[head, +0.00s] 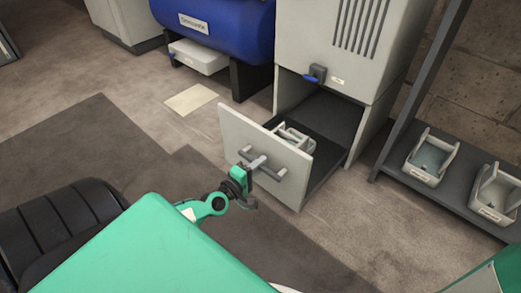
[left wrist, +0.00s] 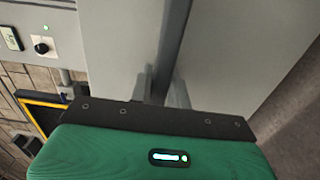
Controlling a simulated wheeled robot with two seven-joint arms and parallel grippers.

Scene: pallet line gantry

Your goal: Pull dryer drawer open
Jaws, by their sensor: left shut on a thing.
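The dryer (head: 355,50) is a grey cabinet with slotted vents. Its drawer (head: 265,150) is pulled well out at the bottom, with a pale front panel and a dark inside. A small pale tray-like item (head: 294,137) sits in the drawer behind the front. My left gripper (head: 252,168) is shut on the drawer handle (head: 268,173), a grey bar on the front panel. In the left wrist view the finger tips (left wrist: 160,85) meet at the grey handle bar (left wrist: 172,45) against the panel. My right gripper is not in view.
A blue tank (head: 215,30) stands at the back left on dark legs. A dark shelf (head: 450,195) with pale bins (head: 432,158) stands at the right. A blue-handled valve (head: 315,74) sticks out above the drawer.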

